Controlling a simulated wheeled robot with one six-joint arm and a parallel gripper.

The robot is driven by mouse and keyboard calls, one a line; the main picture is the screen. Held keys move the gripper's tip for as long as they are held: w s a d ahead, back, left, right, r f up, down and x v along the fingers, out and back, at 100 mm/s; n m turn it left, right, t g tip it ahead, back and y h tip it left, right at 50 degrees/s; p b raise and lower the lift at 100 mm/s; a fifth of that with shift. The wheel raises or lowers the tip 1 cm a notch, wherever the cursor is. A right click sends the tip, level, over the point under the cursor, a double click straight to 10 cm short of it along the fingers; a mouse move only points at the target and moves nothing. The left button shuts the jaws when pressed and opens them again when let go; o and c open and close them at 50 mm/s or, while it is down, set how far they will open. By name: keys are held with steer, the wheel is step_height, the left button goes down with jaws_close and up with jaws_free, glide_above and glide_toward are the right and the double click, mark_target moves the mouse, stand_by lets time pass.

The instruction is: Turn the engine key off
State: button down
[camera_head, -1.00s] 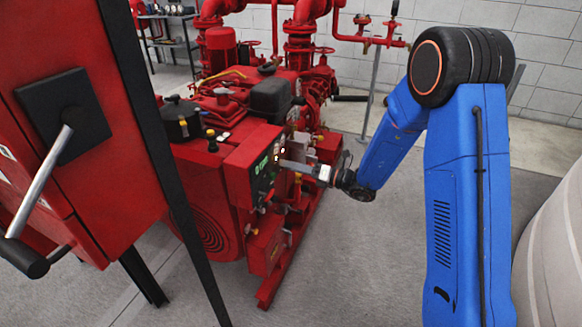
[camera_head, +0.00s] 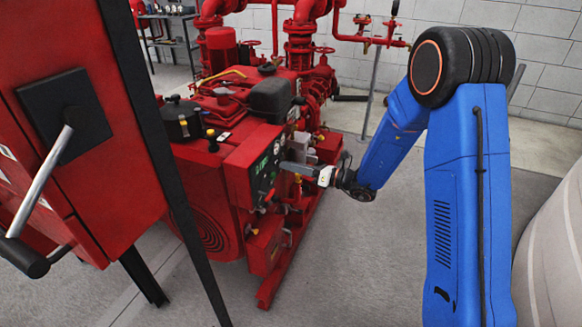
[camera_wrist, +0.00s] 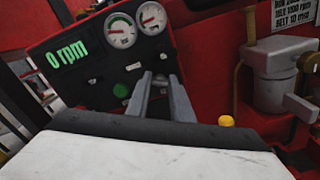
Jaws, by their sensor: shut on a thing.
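The engine's black control panel (camera_head: 266,172) is on the near side of the red engine, and it fills the upper left of the wrist view (camera_wrist: 88,72). It carries a green "0 rpm" readout (camera_wrist: 68,54), two round gauges and a green button (camera_wrist: 121,90). My gripper (camera_head: 284,165) reaches the panel from the right. In the wrist view its two grey fingers (camera_wrist: 159,80) point at the panel's lower right and are shut on the engine key. The key itself is mostly hidden between the fingertips, so its angle cannot be told.
A grey valve-like part (camera_wrist: 275,80) stands right of the panel, with a yellow knob (camera_wrist: 226,121) below it. A red cabinet with a lever handle (camera_head: 45,180) stands at the left. The floor right of the engine is clear.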

steer(key=n, duration=0.5)
steer(key=shift+n, duration=0.3)
stand_by(0.4)
steer(key=c, duration=1.6)
jaws_free()
steer(key=shift+o, duration=0.2)
steer(key=shift+d, duration=0.1)
steer(key=v, duration=1.7)
steer(key=shift+d, duration=0.15)
steer(key=shift+s+r, duration=0.1)
steer(key=shift+s, duration=0.05)
